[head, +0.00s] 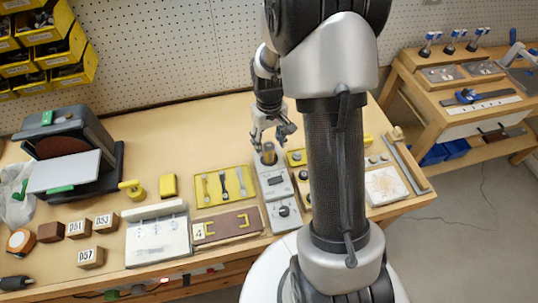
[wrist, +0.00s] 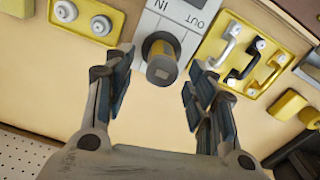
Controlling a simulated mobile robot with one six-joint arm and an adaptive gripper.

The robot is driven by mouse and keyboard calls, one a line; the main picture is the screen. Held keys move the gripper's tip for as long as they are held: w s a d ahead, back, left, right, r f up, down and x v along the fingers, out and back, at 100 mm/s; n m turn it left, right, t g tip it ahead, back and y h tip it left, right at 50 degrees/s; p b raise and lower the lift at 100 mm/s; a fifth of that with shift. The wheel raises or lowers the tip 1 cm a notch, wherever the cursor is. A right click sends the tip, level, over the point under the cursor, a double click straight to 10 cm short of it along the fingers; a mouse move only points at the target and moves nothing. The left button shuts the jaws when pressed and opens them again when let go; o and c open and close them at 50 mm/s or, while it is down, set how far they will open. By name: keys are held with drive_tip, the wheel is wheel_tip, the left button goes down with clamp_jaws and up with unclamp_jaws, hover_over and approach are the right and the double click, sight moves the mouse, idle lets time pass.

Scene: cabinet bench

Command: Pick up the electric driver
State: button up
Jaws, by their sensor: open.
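No thing in view is clearly the electric driver. A dark tool-like object (head: 15,283) lies at the bench's front left corner in the head view, partly cut off and too small to name surely. My gripper (head: 270,138) is far from it, over the middle of the bench, open and pointing down. In the wrist view my gripper (wrist: 158,75) has its fingers spread to either side of a dark round-ended cylinder (wrist: 160,70) with a brass-coloured side. The cylinder (head: 268,153) stands upright on a grey panel marked IN and OUT (wrist: 185,12). I cannot see contact.
A yellow tray of handles (head: 223,187) lies left of the panel. A black and grey machine (head: 75,160) stands at the back left. Numbered wooden blocks (head: 90,257) and a white box (head: 157,240) are near the front. A pegboard (head: 180,50) rises behind.

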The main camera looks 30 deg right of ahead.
sight(269, 145)
wheel_tip(269, 145, down, 4)
drive_tip(key=shift+a+r+b, duration=0.1)
drive_tip(key=shift+b, duration=0.5)
drive_tip(key=shift+r, duration=0.1)
drive_tip(key=shift+c, duration=0.3)
clamp_jaws()
